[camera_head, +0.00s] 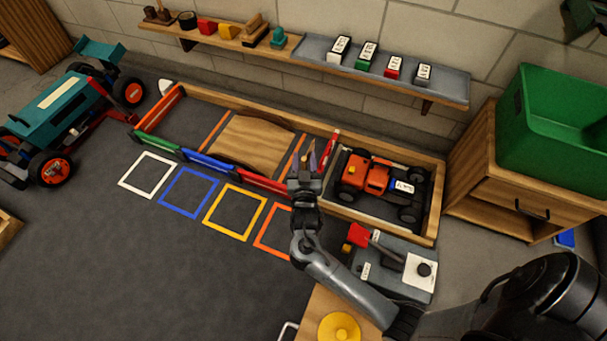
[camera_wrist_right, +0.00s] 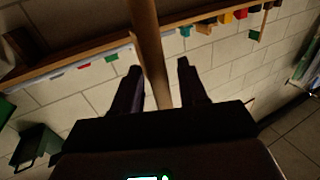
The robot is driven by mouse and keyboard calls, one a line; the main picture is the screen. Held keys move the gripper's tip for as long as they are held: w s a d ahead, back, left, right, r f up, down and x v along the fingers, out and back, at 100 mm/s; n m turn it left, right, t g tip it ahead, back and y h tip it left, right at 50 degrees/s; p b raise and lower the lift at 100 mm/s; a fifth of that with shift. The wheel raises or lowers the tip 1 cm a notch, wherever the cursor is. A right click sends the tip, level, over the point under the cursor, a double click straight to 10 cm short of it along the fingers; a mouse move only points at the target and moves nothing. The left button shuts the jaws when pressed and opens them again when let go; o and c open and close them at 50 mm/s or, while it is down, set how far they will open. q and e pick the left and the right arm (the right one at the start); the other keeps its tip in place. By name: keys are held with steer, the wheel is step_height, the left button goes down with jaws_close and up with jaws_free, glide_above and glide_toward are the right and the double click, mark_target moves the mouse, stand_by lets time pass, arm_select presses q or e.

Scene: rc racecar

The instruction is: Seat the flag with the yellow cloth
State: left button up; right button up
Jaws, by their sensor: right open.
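My right gripper (camera_head: 311,154) is over the walled track, between the wooden ramp and the orange car. Its two dark fingers also show in the right wrist view (camera_wrist_right: 158,70); they are apart. No yellow cloth can be made out in either view. A red upright piece (camera_head: 330,148) stands just right of the gripper. My left gripper is not in view.
The walled track (camera_head: 420,154) holds the wooden ramp (camera_head: 250,143) and the orange car (camera_head: 366,178). A wall shelf (camera_head: 310,50) carries small blocks. A green bin (camera_head: 555,135) is at right.

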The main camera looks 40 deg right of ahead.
steer(key=shift+w+d, duration=0.1)
steer(key=shift+w, duration=0.05)
steer(key=shift+s+a+f, duration=0.2)
steer(key=shift+s+a, duration=0.25)
steer(key=shift+c, duration=0.8)
steer(key=shift+s+a+f, duration=0.1)
steer(key=shift+s+a, duration=0.1)
steer(key=shift+s, duration=0.05)
steer(key=shift+c, duration=2.3)
steer(key=shift+w+d, duration=0.1)
steer(key=shift+d, duration=0.05)
jaws_close()
steer(key=shift+w+d, duration=0.15)
steer(key=shift+w, duration=0.05)
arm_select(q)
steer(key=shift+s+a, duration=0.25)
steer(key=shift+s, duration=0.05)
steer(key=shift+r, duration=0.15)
arm_select(e)
steer(key=shift+s+r, duration=0.1)
steer(key=shift+r, duration=0.15)
